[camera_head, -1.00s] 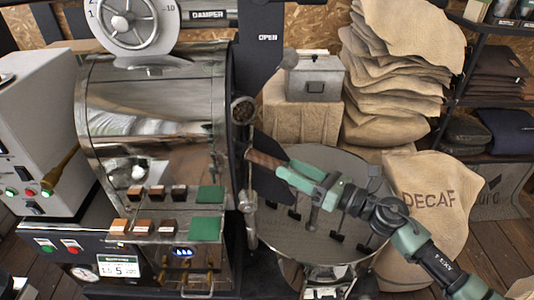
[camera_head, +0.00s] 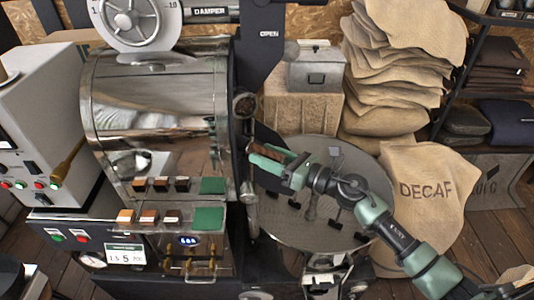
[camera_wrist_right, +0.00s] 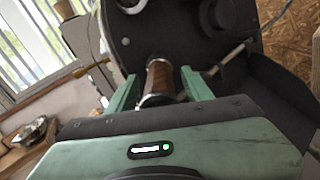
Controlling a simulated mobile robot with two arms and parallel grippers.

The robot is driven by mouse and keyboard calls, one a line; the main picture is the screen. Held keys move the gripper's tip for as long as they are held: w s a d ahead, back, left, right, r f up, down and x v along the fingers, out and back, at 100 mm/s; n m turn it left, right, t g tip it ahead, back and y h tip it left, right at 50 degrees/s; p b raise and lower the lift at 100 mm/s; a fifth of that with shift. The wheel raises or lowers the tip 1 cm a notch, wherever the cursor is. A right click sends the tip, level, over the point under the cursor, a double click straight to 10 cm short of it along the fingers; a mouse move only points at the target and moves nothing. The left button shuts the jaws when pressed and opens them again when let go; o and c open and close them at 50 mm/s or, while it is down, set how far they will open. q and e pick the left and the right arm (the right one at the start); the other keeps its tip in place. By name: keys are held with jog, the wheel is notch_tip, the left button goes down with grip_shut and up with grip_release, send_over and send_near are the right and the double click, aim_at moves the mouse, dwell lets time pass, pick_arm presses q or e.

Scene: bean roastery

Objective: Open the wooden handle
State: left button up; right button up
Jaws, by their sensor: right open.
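The wooden handle (camera_head: 270,150) is a brown cylinder on the dark front plate of the roaster drum (camera_head: 160,125). In the right wrist view the handle (camera_wrist_right: 160,80) has a metal collar at its near end. My right gripper (camera_head: 264,157) is at the handle, reaching in from the right. Its green fingers (camera_wrist_right: 160,90) are open, one on each side of the handle, with a visible gap on the right side. The gripper partly hides the handle in the head view. My left gripper is not in view.
The round cooling tray (camera_head: 310,225) lies under my right arm. A metal box (camera_head: 316,70) on a burlap block and stacked sacks (camera_head: 390,80) stand behind. A DECAF sack (camera_head: 430,190) is at the right. A control cabinet (camera_head: 35,125) stands at the left.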

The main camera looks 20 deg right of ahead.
grip_shut()
dwell(1.3)
